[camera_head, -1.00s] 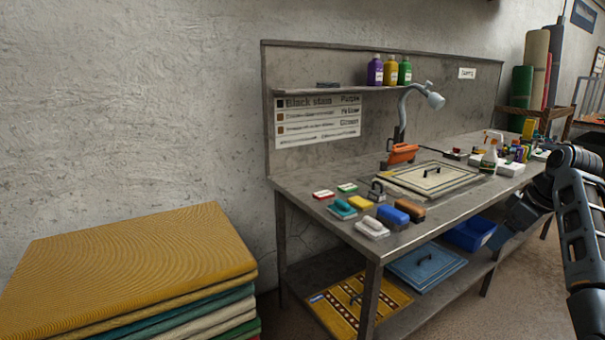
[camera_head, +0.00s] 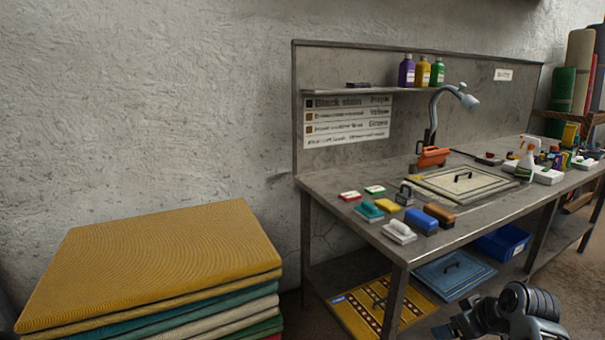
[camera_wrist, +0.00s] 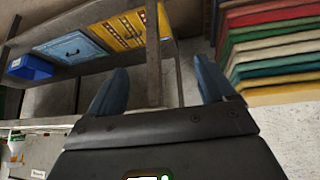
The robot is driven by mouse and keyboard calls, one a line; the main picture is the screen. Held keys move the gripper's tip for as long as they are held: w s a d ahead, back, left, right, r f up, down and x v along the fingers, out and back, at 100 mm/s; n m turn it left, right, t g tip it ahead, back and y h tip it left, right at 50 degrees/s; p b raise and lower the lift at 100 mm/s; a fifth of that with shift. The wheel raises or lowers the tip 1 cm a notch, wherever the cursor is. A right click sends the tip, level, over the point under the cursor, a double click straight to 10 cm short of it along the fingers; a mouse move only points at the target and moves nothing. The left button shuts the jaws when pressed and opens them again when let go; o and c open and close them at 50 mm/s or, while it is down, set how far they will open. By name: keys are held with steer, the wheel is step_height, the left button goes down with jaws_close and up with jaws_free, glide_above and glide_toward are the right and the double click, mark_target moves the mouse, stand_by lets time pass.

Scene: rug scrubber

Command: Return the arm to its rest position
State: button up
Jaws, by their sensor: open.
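My gripper (camera_wrist: 158,92) shows in the wrist view with its two blue-grey fingers apart and nothing between them. A grey metal table leg (camera_wrist: 153,50) stands beyond the gap between the fingers. The wrist view looks tilted over, with the bench shelf at upper left and the stack of rugs at upper right. In the head view, part of my dark arm (camera_head: 510,312) is low at the bottom right, in front of the bench; the fingertips cannot be made out there.
The metal bench (camera_head: 345,205) holds brushes, a framed mat (camera_head: 460,183), a lamp (camera_head: 455,95) and a spray bottle (camera_head: 526,160). Its lower shelf holds a yellow rug (camera_head: 365,308), a blue mat (camera_head: 452,275) and a blue bin (camera_head: 503,243). Stacked rugs (camera_head: 150,255) stand at left.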

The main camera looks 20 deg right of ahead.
steer(key=s+a+f+t, duration=0.1)
steer(key=s+a+f, duration=0.2)
steer(key=a, duration=0.4)
steer(key=s+a+f+t, duration=0.1)
steer(key=s+a+f, duration=0.2)
steer(key=a, duration=0.3)
steer(key=s+a+r+t+h, duration=0.1)
steer(key=s+a, duration=0.8)
steer(key=s, duration=0.1)
steer(key=s+a+r+t+y, duration=0.1)
steer(key=s+a+r, duration=0.3)
steer(key=s+r, duration=0.5)
steer(key=s+a+r+t, duration=0.4)
steer(key=s+r, duration=0.5)
steer(key=shift+s+n+y, duration=0.3)
steer(key=shift+y, duration=0.1)
